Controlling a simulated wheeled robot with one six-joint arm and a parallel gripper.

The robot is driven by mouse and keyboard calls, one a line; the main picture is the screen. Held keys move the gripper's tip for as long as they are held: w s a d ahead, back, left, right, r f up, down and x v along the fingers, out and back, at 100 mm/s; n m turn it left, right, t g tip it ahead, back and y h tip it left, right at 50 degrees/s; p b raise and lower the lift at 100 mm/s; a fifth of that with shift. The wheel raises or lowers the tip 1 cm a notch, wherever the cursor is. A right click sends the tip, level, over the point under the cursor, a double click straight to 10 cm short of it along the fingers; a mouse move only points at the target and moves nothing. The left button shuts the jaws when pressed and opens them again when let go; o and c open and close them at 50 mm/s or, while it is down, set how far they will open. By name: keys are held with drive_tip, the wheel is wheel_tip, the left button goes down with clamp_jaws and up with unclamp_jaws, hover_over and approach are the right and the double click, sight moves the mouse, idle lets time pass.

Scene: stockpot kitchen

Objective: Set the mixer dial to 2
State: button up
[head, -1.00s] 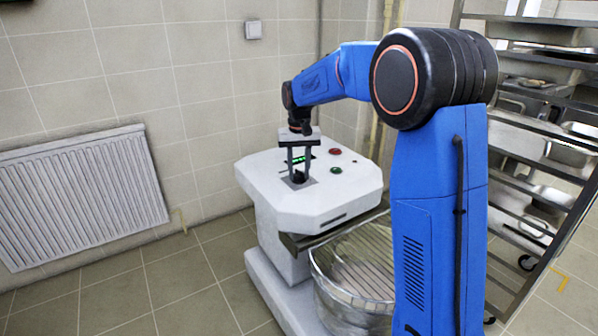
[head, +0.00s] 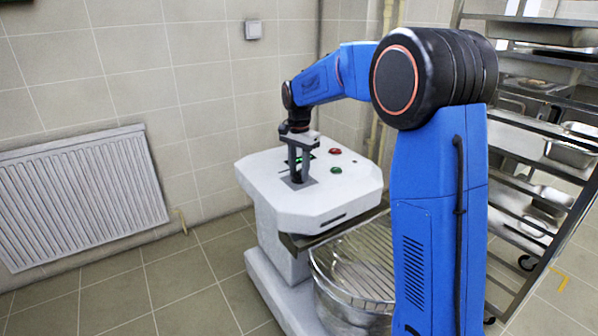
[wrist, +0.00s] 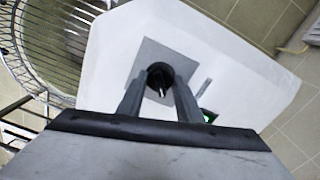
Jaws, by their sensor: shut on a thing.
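The mixer (head: 325,200) is a white machine with a flat angled top. Its dial is a small black knob with a light pointer mark, set on a grey square plate, and shows in the wrist view (wrist: 160,78). My gripper (head: 297,179) points down at the top of the mixer, its two grey fingers on either side of the dial. In the wrist view my gripper (wrist: 159,88) is shut on the dial. The numbers around the dial cannot be read. A small green display (head: 305,160) is partly hidden behind the fingers.
A red button (head: 335,151) and a green button (head: 336,170) sit right of the dial. A steel bowl with a wire guard (head: 360,265) is at the mixer's front. A tray rack (head: 540,150) stands at the right, a radiator (head: 80,195) at the left.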

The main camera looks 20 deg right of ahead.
sight(299, 171)
drive_tip(key=shift+m, duration=0.8)
drive_tip(key=o, duration=1)
drive_tip(key=shift+o, duration=0.2)
drive_tip(key=shift+r, duration=0.15)
wheel_tip(299, 171, up, 17)
drive_tip(key=shift+r, duration=0.1)
